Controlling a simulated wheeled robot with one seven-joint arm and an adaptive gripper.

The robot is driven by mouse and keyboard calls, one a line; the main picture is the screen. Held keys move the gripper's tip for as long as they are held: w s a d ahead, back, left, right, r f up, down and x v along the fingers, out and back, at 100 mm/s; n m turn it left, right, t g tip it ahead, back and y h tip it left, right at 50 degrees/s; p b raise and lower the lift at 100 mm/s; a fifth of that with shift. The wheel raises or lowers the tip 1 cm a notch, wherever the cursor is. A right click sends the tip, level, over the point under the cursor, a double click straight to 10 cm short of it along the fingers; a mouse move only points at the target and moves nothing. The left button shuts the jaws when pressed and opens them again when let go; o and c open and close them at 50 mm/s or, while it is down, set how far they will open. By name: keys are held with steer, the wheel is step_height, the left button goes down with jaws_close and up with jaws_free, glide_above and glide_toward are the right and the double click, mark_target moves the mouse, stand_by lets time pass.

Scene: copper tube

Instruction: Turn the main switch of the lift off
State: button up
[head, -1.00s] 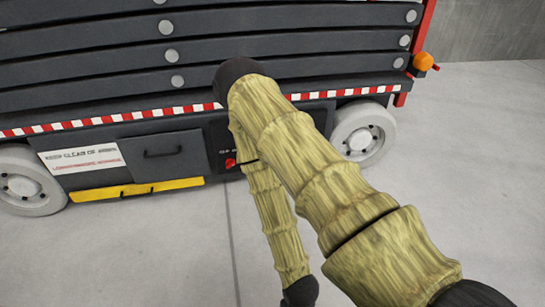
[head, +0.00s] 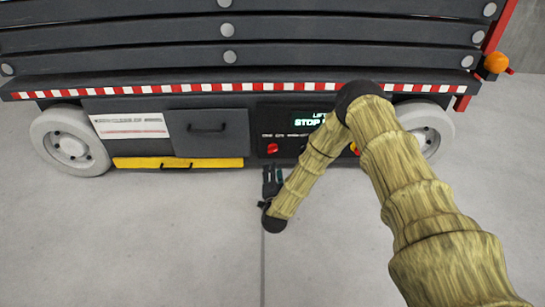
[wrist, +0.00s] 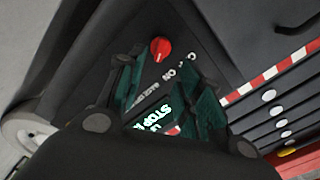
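The lift (head: 120,70) stands ahead with a black control panel (head: 290,130) low on its side. A red rotary knob, the likely main switch (head: 272,148), is at the panel's lower left; the wrist view shows this red knob (wrist: 160,48) beyond my fingers, with "ON" lettering beside it. A lit green display (head: 312,118) reads partly "STOP". My gripper (head: 272,172) is just below the knob in the head view, apart from it. In the wrist view my gripper (wrist: 163,70) has its two green-black fingers spread with nothing between them.
My forearm hides the panel's right part, where a yellow and red control (head: 354,149) partly shows. A yellow pull-out bar (head: 178,163) and a handled grey door (head: 208,132) are left of the panel. White wheels (head: 70,140) flank them. The concrete floor in front is clear.

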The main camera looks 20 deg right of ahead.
mark_target(273, 150)
steer(key=b+x, duration=0.5)
steer(key=x, duration=0.6)
steer(key=shift+s, duration=0.1)
jaws_close()
